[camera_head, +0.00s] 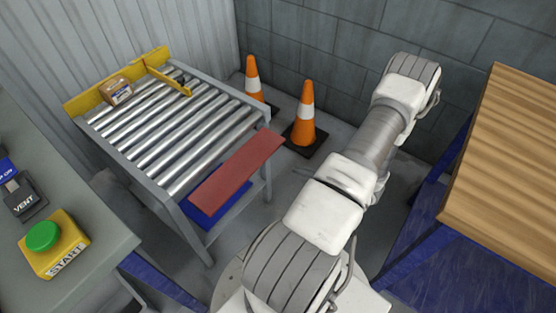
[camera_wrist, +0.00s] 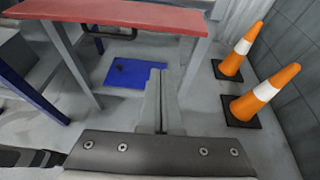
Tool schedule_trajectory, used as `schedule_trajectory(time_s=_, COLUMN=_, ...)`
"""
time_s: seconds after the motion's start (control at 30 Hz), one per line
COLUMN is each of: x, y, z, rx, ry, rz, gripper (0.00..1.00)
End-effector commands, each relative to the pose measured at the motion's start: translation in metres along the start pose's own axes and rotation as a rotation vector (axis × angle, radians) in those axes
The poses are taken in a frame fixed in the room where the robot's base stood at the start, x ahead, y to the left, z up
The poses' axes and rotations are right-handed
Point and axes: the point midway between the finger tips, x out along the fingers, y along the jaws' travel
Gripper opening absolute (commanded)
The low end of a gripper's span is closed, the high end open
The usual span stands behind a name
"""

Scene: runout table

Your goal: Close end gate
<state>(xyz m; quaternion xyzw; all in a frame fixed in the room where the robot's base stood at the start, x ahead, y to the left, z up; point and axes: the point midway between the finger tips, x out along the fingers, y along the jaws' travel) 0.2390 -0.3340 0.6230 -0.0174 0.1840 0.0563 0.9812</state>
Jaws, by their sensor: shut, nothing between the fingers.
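A red flat panel (camera_head: 238,168), which I take to be the end gate, sticks out from the near right end of the roller table (camera_head: 182,222). It looks roughly flat rather than upright. In the wrist view the red panel (camera_wrist: 125,16) spans the top, with a dark handle-like bar (camera_wrist: 108,34) below it. My gripper (camera_wrist: 158,72) is shut and empty, apart from the panel and below it in the picture. The head view does not show my gripper.
A small cardboard box (camera_head: 117,91) sits on the rollers by the yellow rail (camera_head: 82,102). A yellow bar (camera_head: 168,80) crosses the far rollers. Two orange cones (camera_head: 304,118) stand by the wall. A wooden-topped table (camera_head: 515,150) is at right; a green start button (camera_head: 43,236) is at left.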

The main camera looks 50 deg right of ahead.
Motion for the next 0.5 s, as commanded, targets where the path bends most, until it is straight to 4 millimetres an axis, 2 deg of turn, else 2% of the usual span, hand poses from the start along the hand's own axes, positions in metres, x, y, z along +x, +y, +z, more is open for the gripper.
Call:
schedule_trajectory(time_s=0.07, x=-0.002, y=-0.002, z=-0.01, rx=0.022, ry=-0.001, rz=-0.026, gripper=0.0)
schedule_trajectory(time_s=0.23, x=0.009, y=-0.002, z=-0.013, rx=0.028, ry=-0.001, rz=-0.033, gripper=0.0)
schedule_trajectory(time_s=0.5, x=0.063, y=-0.003, z=-0.014, rx=0.026, ry=-0.002, rz=-0.029, gripper=0.0)
